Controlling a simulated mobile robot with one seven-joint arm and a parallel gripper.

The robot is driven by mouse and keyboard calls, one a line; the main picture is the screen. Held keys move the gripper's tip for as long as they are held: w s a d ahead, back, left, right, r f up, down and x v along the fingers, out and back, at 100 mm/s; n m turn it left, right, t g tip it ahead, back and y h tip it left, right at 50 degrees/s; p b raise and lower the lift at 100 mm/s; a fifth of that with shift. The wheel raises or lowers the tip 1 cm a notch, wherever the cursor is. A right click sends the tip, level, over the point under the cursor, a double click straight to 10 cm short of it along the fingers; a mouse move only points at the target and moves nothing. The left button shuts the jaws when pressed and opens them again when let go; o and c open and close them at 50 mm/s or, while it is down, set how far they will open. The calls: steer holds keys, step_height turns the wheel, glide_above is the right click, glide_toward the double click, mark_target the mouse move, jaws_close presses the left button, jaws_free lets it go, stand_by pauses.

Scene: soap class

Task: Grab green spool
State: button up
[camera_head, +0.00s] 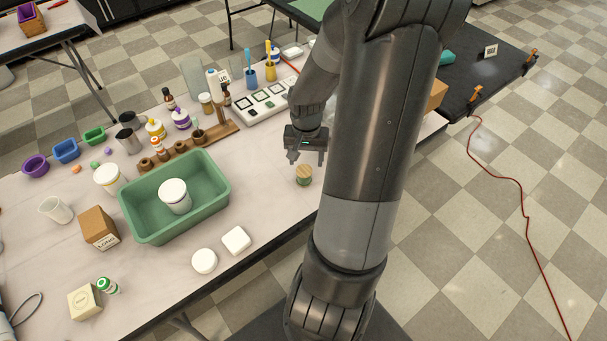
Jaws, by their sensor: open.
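A small spool (304,175) with a tan wooden top and a green band below it stands upright on the pale table, near its right front edge. My gripper (306,158) hangs just above and behind the spool. Its two fingers point down and are apart, with nothing seen between them. The fingertips look clear of the spool, but the exact gap is hard to tell. A second small green and white item (108,286) lies at the table's front left; I cannot tell what it is.
A green tub (143,222) holding a white-lidded jar (174,196) stands left of the spool. White round and square pieces (235,240) lie in front. A wooden rack (190,142) and a white tray (262,104) stand behind. The table around the spool is mostly clear.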

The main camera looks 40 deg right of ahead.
mark_target(304, 171)
steer(key=shift+w+a+f, duration=0.1)
steer(key=shift+w+f, duration=0.05)
steer(key=shift+f, duration=1.8)
steer(key=shift+w+f, duration=0.15)
steer(key=shift+f, duration=1.75)
steer(key=shift+c, duration=0.2)
steer(key=c, duration=0.9)
steer(key=shift+o, duration=0.2)
steer(key=shift+r, duration=0.1)
